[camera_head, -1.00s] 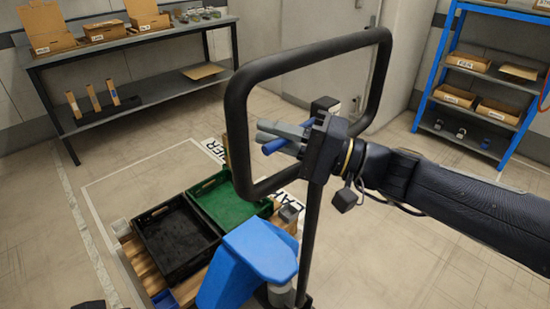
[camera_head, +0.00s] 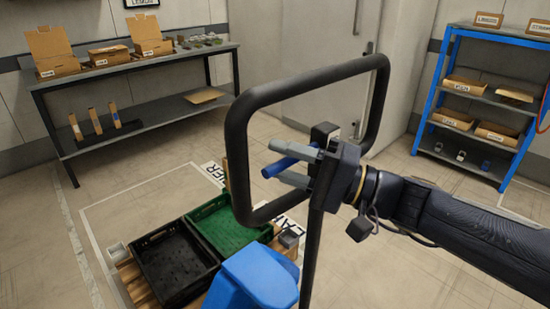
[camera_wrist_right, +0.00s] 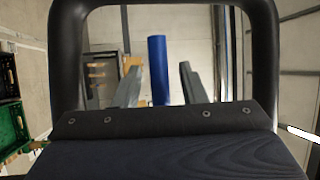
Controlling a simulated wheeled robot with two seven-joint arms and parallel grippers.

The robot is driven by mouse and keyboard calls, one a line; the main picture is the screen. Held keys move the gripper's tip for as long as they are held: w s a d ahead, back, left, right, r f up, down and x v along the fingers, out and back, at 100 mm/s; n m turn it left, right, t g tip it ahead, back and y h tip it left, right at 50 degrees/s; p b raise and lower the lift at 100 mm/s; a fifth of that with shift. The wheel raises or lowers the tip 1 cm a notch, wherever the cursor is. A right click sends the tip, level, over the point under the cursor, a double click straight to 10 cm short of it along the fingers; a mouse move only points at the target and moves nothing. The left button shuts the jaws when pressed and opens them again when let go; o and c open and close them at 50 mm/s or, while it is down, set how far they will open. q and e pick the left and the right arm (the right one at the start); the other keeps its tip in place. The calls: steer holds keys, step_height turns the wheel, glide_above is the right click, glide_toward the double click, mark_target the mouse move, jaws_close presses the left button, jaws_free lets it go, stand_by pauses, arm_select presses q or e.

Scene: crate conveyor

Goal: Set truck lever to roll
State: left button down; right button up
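The pallet truck's black loop handle (camera_head: 241,150) stands upright in the middle of the head view. A short blue lever (camera_head: 279,168) shows at the handle head. My right gripper (camera_head: 296,166) is at the handle, its two grey fingers spread apart. In the right wrist view the blue lever (camera_wrist_right: 157,70) stands between the fingers (camera_wrist_right: 158,85), nearer the left one, with no clear contact. The lever's base is hidden behind the gripper body. My left gripper is not in view.
The blue truck body (camera_head: 252,280) sits below, beside a pallet with a black crate (camera_head: 172,238) and a green crate (camera_head: 240,240). A grey table (camera_head: 140,62) stands at back left, a blue rack (camera_head: 437,80) at right. Floor around the truck is clear.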

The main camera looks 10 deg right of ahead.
mark_target(292, 165)
steer(key=v, duration=0.6)
steer(key=s+f+n+g+h, duration=0.25)
steer(key=s+f+h, duration=0.45)
steer(key=s+f, duration=0.45)
steer(key=s+d+f+h, duration=0.3)
steer(key=d+f+h, duration=0.45)
steer(key=f, duration=0.35)
step_height(292, 165, up, 13)
steer(key=d+p, duration=0.1)
steer(key=p, duration=1.2)
steer(key=shift+s+d, duration=0.1)
steer(key=shift+s, duration=0.05)
